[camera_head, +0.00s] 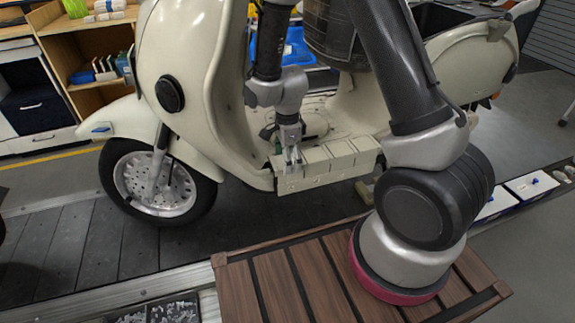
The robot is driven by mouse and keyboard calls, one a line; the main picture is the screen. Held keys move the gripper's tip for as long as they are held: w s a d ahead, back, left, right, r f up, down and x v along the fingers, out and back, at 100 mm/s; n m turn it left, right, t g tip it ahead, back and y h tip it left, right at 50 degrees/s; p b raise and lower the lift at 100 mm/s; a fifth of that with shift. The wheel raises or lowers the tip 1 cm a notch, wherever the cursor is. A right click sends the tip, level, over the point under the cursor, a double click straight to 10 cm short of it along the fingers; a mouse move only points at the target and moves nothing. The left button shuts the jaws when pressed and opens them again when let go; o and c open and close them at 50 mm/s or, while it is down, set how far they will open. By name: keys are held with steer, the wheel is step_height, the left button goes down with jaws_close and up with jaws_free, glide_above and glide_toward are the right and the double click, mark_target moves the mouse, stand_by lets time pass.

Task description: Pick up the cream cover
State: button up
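A cream, box-like piece with a segmented top (325,163) sits along the near edge of the scooter's footboard; it looks like the cream cover. My gripper (292,160) points down at the left end of this piece, with its fingertips over or against its top. Whether the fingers touch it is unclear. The fingers look close together, but the view is too small to show if they hold anything. Another rounded cream part (313,122) lies on the footboard behind my gripper and is partly hidden by it.
The cream scooter (190,65) stands on the dark slat conveyor (80,250), its front wheel (157,183) at left. A wooden slatted platform (250,290) is in front. White trays (530,186) lie at right. Shelves (90,45) stand behind at left.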

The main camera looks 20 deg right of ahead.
steer(key=c, duration=0.6)
step_height(320, 180, up, 10)
stand_by(0.4)
steer(key=shift+r, duration=3.5)
